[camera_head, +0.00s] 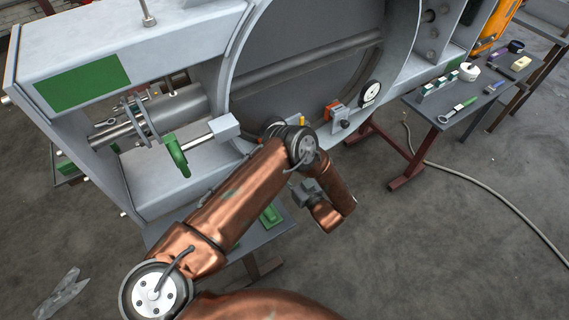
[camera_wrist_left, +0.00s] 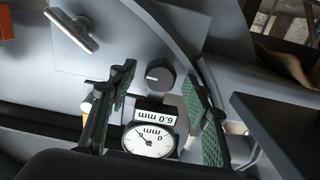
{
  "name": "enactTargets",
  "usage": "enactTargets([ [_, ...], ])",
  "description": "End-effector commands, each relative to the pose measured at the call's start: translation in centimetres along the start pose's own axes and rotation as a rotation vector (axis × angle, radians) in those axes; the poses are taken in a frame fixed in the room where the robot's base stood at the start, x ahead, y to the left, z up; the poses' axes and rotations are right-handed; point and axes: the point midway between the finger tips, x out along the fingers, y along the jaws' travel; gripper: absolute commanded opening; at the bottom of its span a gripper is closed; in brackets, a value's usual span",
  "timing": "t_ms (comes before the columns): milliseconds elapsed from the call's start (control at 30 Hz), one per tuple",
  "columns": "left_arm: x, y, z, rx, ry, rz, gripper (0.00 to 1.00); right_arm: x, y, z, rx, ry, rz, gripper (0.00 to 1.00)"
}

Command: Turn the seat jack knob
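The seat jack knob, a dark round knob (camera_wrist_left: 160,75) with a pale mark on its face, shows in the left wrist view on a grey panel. Below it are a "6.0 mm" readout (camera_wrist_left: 155,115) and a white round dial (camera_wrist_left: 148,141). My left gripper (camera_wrist_left: 158,82) is open, its two green-padded fingers on either side of the knob in that view. I cannot tell whether either finger touches it. My right gripper is not in view.
A large grey housing (camera_head: 195,22) with a round opening fills the back. A white dial gauge (camera_head: 371,92) and a red-orange block (camera_head: 334,110) sit on its lower rim. A green clamp-like part (camera_head: 176,155) stands at left. A tool table (camera_head: 462,112) is at right.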

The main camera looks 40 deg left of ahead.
Motion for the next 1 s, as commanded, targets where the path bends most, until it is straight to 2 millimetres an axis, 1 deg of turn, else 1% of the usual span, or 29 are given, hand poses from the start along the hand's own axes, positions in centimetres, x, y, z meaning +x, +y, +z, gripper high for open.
enactTargets([
  [33,-0.02,0.0,0.0,0.0,0.0,0.0,0.41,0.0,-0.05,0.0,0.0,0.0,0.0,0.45],
  [67,-0.02,0.0,0.0,0.0,0.0,0.0,0.39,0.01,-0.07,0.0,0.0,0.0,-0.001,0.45],
  [600,-0.04,-0.03,0.03,0.001,0.0,0.0,0.03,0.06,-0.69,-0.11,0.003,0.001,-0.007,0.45],
  [833,-0.06,-0.05,-0.02,-0.02,0.0,0.0,0.03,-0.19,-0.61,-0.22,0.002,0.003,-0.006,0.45],
  [1000,-0.1,-0.03,-0.18,-0.088,0.0,0.001,0.03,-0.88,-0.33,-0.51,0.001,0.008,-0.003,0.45],
])
